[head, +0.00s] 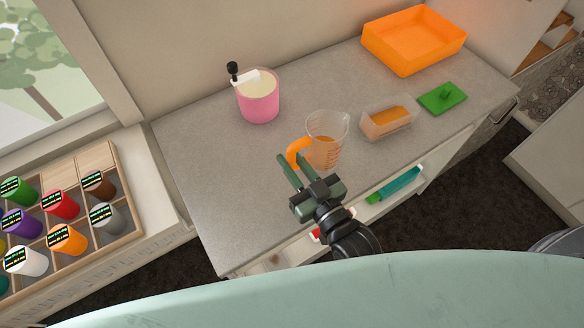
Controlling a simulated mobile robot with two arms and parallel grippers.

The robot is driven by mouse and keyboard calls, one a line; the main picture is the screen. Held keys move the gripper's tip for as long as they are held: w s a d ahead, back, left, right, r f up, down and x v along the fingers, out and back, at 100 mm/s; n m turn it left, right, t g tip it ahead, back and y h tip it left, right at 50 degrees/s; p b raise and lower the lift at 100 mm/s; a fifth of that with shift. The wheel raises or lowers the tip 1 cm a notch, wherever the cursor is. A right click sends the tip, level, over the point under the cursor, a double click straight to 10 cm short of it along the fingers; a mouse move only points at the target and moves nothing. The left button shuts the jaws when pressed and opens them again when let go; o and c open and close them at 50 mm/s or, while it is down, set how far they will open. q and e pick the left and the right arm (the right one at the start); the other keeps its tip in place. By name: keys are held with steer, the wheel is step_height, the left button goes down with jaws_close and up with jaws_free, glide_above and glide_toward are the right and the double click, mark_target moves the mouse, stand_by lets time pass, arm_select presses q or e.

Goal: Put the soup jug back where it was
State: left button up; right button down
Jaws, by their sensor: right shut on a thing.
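The soup jug (326,140) is a clear measuring jug with an orange handle and some orange soup low inside. It is upright at the middle of the grey counter; I cannot tell whether its base touches the surface. My right gripper (295,170) reaches in from below, with its green fingers shut on the jug's orange handle (297,150). My left gripper is not in view.
A clear tub (387,122) of orange soup stands right of the jug, with a green lid (442,97) beside it. A pink pot (258,101) and an orange bin (414,42) stand farther back. A wooden rack (84,237) with several colored jars is left. The counter's left part is clear.

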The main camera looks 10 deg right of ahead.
step_height(320, 180, down, 3)
steer(key=shift+f, duration=0.2)
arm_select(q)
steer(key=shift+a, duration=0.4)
arm_select(e)
steer(key=shift+f, duration=0.15)
steer(key=shift+f, duration=0.15)
steer(key=c, duration=1.3)
jaws_free()
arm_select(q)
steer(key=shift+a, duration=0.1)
